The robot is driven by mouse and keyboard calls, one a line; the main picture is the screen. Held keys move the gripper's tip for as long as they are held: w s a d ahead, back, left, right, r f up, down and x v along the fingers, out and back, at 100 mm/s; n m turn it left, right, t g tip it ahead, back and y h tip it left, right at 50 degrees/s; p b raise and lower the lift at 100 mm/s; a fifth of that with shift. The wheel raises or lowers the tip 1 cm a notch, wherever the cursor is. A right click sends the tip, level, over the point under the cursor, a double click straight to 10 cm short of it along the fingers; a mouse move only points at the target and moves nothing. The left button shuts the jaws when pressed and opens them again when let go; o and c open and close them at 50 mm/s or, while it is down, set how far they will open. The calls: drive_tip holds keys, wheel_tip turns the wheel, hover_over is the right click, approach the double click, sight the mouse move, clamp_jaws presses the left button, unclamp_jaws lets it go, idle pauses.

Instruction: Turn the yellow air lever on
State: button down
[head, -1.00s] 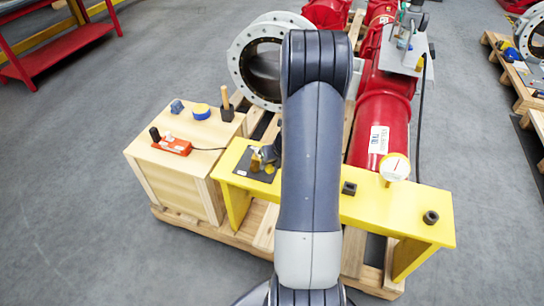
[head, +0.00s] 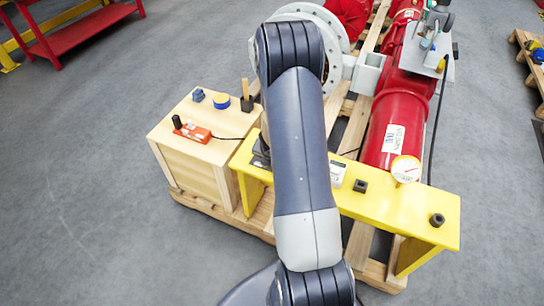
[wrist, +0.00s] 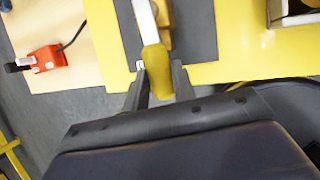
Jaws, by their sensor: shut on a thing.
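In the wrist view the yellow air lever (wrist: 157,68) points toward my gripper (wrist: 160,75), with a pale silver part behind its yellow end. The lever's yellow end sits between my two dark fingers, and my gripper is shut on it. The lever is mounted over a dark grey plate (wrist: 196,30) on the yellow bench (wrist: 240,58). In the head view my arm covers the lever and my gripper. The bench (head: 405,213) shows on both sides of the arm.
A wooden box (head: 192,175) at left carries an orange power strip (head: 195,133), a blue-and-yellow roll (head: 221,101) and a dark holder (head: 247,102). The red actuator cylinder (head: 396,115) and a round gauge (head: 405,169) stand right of my arm.

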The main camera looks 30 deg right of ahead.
drive_tip(key=shift+w, duration=0.15)
idle(0.3)
drive_tip(key=c, duration=1.2)
unclamp_jaws()
drive_tip(key=shift+o, duration=0.2)
drive_tip(key=shift+r, duration=0.1)
drive_tip(key=p+v, duration=0.5)
drive_tip(key=v, duration=0.5)
drive_tip(key=shift+r+p, duration=0.25)
drive_tip(key=shift+p, duration=0.05)
drive_tip(key=shift+a+f, duration=0.1)
drive_tip(key=b+x, duration=0.5)
drive_tip(key=x, duration=0.5)
drive_tip(key=shift+f+b, duration=0.35)
